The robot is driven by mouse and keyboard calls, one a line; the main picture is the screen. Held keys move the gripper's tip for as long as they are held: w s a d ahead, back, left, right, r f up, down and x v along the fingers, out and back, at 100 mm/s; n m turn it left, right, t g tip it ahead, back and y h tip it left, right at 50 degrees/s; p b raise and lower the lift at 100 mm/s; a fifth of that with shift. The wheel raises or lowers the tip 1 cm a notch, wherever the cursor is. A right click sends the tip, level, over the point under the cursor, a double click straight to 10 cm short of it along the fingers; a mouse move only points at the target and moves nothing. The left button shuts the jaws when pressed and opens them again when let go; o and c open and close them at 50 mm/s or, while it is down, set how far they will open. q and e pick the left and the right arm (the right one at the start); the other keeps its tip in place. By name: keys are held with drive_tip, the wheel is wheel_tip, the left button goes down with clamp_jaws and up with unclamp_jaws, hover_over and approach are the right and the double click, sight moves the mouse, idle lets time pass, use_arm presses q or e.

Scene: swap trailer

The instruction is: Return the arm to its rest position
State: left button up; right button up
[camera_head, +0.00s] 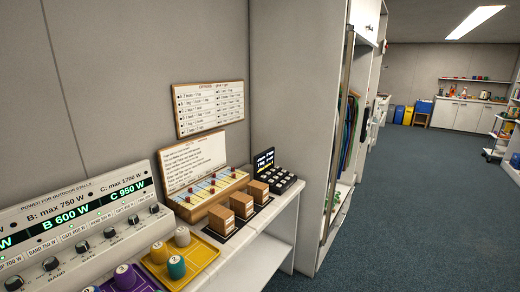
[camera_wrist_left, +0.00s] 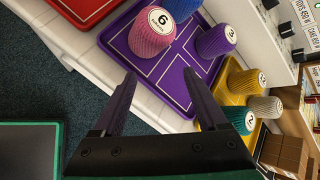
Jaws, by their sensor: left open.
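My left gripper (camera_wrist_left: 160,75) shows in the left wrist view, its two dark fingers spread with nothing between them. It hangs by the front edge of the white shelf (camera_wrist_left: 112,62), over the purple tray's near side as pictured. The purple tray (camera_wrist_left: 150,75) bears a magenta cup (camera_wrist_left: 150,33) marked 6 and a purple cup (camera_wrist_left: 216,41). A blue cup (camera_wrist_left: 181,8) is cut off at the top edge. No gripper shows in the head view, and my right gripper is in neither view.
A yellow tray (camera_head: 203,252) with several cups stands right of the purple tray (camera_head: 145,284). Behind them is the power panel (camera_head: 85,222) with knobs. Cardboard boxes (camera_head: 241,205) stand farther along the shelf. A tall cabinet (camera_head: 290,110) rises beyond it. Open carpet (camera_head: 420,200) lies to the right.

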use_arm(q)
drive_tip(key=s+d+f+n+h, duration=0.3)
drive_tip(key=s+d+n+h, duration=0.15)
drive_tip(key=s+n, duration=0.2)
drive_tip(key=s+d+f+n+h, duration=0.35)
drive_tip(key=s+d+n, duration=0.2)
drive_tip(key=s, duration=0.25)
wheel_tip(320, 180, down, 20)
drive_tip(key=s+r+g, duration=0.1)
drive_tip(key=s+g, duration=0.1)
drive_tip(key=s+a+f, duration=0.2)
drive_tip(key=s+f, duration=0.6)
drive_tip(key=s+a+f+g, duration=0.1)
drive_tip(key=s+a+f, duration=0.1)
drive_tip(key=s+f, duration=0.6)
drive_tip(key=shift+s+f, duration=0.35)
drive_tip(key=shift+s, duration=0.25)
